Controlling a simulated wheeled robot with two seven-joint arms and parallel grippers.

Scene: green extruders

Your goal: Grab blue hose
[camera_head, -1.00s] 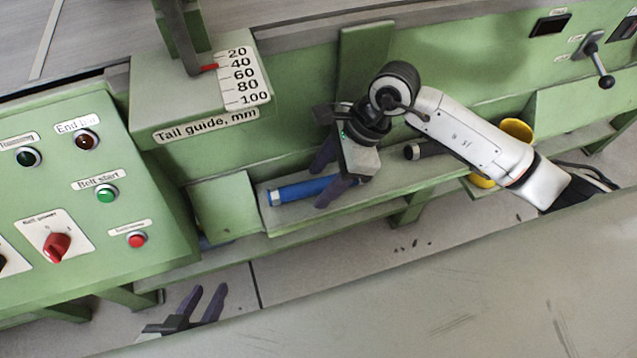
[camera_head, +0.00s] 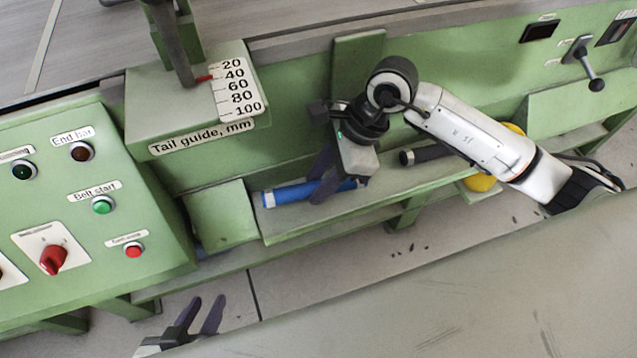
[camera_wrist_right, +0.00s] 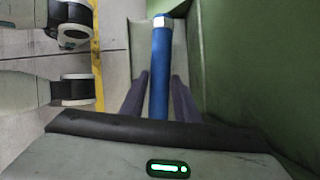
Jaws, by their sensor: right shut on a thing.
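The blue hose (camera_head: 290,194) lies on the green ledge (camera_head: 290,230) of the machine, with its whitish end towards the left. It also shows in the right wrist view (camera_wrist_right: 160,70), running straight away between the fingers. My right gripper (camera_head: 322,180) is over the hose from above and shut on it, with one dark finger on each side. The fingers hide part of the hose in the head view. My left gripper (camera_head: 198,315) is at the bottom left, below the machine, with its two fingers apart and nothing between them.
A black cylinder (camera_head: 428,154) lies on the ledge right of my right gripper. A yellow round thing (camera_head: 480,183) is partly behind my right arm. A green upright block (camera_head: 222,213) stands left of the hose. A control panel (camera_head: 75,210) with buttons is at the left.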

